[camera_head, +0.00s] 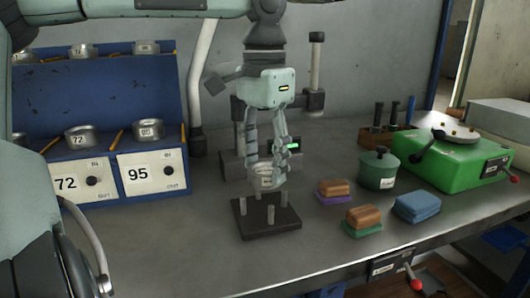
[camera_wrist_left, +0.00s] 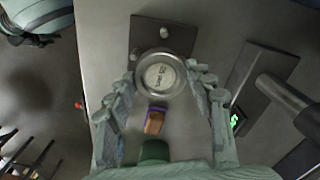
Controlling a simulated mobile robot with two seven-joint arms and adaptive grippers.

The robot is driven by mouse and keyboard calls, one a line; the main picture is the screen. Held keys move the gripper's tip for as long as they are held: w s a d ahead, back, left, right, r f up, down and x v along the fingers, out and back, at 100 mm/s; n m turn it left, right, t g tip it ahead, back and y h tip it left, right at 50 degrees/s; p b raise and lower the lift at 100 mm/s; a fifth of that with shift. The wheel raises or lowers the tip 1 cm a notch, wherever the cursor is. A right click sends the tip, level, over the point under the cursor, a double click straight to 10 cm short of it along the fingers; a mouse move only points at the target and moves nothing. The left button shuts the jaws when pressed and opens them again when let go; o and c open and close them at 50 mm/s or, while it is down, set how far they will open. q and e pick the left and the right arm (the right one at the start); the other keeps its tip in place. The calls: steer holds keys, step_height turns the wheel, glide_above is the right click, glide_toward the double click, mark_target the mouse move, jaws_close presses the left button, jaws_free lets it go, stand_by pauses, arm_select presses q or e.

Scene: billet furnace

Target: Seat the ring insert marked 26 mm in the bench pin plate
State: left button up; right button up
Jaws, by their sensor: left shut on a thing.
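My left gripper (camera_head: 267,172) points down and is shut on a metal ring insert (camera_head: 266,182). The ring also shows between the fingertips in the left wrist view (camera_wrist_left: 160,75). Its face carries a pale marking that is too small to read. The bench pin plate (camera_head: 252,232) is a dark square plate with several upright pins, lying on the bench. The ring is held above the plate, near the rear pins. In the left wrist view the plate (camera_wrist_left: 143,25) lies beyond and partly behind the ring, which hides some of the pins. My right gripper is not in view.
A blue rack (camera_head: 100,110) with rings and 72 and 95 labels stands left. A grey stand with a post (camera_head: 315,65) is behind the gripper. Stacked blocks (camera_head: 362,218), a blue block (camera_head: 417,207), a green pot (camera_head: 378,172) and a green machine (camera_head: 455,160) stand right.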

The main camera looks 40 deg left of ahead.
mark_target(261, 170)
arm_select(q)
steer(key=shift+f, duration=2)
steer(key=shift+s+d+f, duration=0.15)
steer(key=shift+s+f, duration=0.2)
steer(key=shift+f, duration=0.25)
steer(key=shift+s+d+f, duration=0.1)
steer(key=shift+s, duration=0.15)
steer(key=shift+w+r, duration=0.2)
steer(key=shift+r, duration=0.45)
steer(key=shift+s+a+r, duration=0.1)
steer(key=shift+a+r, duration=0.05)
steer(key=shift+a, duration=0.05)
